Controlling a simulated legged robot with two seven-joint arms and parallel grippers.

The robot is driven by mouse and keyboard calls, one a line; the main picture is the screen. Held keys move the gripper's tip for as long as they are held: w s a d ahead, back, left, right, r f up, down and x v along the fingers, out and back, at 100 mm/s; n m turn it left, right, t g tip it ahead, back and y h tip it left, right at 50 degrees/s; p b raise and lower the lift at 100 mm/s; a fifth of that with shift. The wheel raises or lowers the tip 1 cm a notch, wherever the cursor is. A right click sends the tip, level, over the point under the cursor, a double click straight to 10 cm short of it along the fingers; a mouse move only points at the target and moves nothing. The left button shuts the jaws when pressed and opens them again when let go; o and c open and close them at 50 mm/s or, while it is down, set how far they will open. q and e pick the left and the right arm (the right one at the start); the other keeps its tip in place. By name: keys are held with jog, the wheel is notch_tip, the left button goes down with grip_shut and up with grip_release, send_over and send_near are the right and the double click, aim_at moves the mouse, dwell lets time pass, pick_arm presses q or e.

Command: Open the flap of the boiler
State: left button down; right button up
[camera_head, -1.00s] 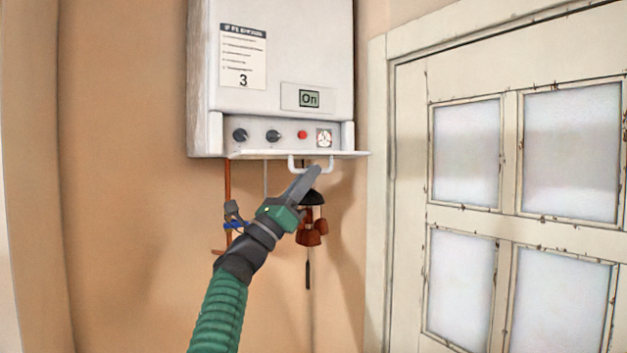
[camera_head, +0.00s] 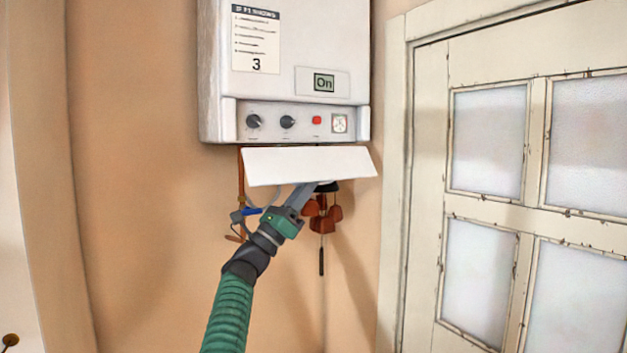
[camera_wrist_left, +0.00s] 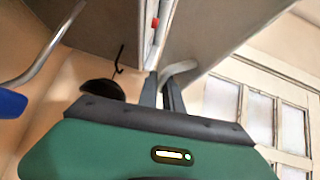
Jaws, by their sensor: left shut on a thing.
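The white boiler (camera_head: 285,85) hangs on the wall, with knobs, a red button and a dial on its lower panel. Its flap (camera_head: 310,165) is folded down below this panel, its face tilted toward me. My left gripper (camera_head: 305,190) reaches up from below to the flap's underside, where the flap hides its tips and the handle. In the left wrist view, the left gripper (camera_wrist_left: 162,90) is shut on the pale flap handle (camera_wrist_left: 180,70). The flap also shows there (camera_wrist_left: 220,30). My right gripper is not in view.
A copper pipe (camera_head: 241,180) and a blue-handled valve (camera_head: 248,212) are left of my gripper. A dark and reddish-brown hanging thing (camera_head: 321,222) is close behind it. A worn door with frosted panes (camera_head: 490,140) stands at right.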

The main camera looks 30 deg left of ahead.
pick_arm(q)
jog(key=shift+w+a+r+h+p, duration=0.15)
jog(key=shift+w+a+h+p, duration=0.2)
jog(key=shift+a, duration=0.25)
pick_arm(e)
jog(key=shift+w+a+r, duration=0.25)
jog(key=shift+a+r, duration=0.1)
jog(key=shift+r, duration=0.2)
pick_arm(q)
jog(key=shift+s, duration=0.1)
jog(key=c, duration=1.7)
grip_release()
jog(key=shift+o, duration=1)
jog(key=shift+s, duration=0.15)
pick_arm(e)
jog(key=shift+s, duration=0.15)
pick_arm(q)
jog(key=shift+f, duration=0.2)
